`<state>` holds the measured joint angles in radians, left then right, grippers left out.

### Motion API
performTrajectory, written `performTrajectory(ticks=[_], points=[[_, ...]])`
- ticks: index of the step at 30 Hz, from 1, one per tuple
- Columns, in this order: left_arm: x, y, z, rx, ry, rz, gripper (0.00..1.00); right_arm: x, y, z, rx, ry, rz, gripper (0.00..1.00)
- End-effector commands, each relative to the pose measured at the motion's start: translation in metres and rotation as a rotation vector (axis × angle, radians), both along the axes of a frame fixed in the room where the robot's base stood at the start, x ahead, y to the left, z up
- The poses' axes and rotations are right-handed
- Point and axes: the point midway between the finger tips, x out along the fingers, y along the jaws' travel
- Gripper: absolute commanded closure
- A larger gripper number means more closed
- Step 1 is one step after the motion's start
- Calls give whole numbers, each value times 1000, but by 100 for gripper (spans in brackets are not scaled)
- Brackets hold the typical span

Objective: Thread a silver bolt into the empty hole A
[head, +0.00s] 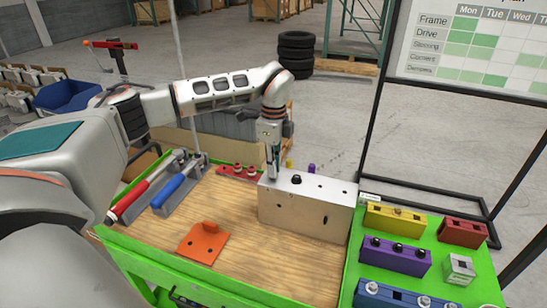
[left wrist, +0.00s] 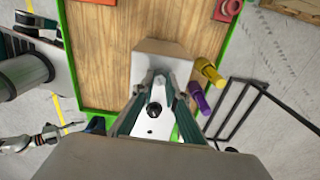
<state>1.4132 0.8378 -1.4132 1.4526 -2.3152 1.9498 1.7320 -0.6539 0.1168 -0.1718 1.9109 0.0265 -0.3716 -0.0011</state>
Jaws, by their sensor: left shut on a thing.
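The metal chassis block (head: 300,211) stands on the wooden table top, with a black bolt head (head: 296,179) and small dark holes on its upper face. My left gripper (head: 273,172) points down at the left end of that upper face, left of the black bolt head. Its fingers (left wrist: 158,76) are closed together over the block in the left wrist view. They are shut on a small piece, seemingly a silver bolt, mostly hidden between the fingertips. I cannot tell whether it touches the hole beneath. The hole letters are not readable. My right gripper is not in view.
A yellow block (head: 394,218), a purple block (head: 396,256), a blue block and a red block (head: 462,232) stand right of the chassis. An orange bracket (head: 203,243) lies front left. Red and blue handled tools (head: 173,190) lie left. Bare wood remains in front.

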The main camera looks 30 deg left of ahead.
Motion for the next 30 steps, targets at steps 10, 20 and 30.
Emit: performTrajectory(ticks=[10, 20, 30], points=[[1, 0, -2, 1, -2, -487, 100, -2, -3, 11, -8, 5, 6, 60], [0, 0, -2, 0, -1, -729, 100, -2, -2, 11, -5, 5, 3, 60], [0, 0, -3, 0, -1, -790, 77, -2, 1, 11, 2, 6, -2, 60]])
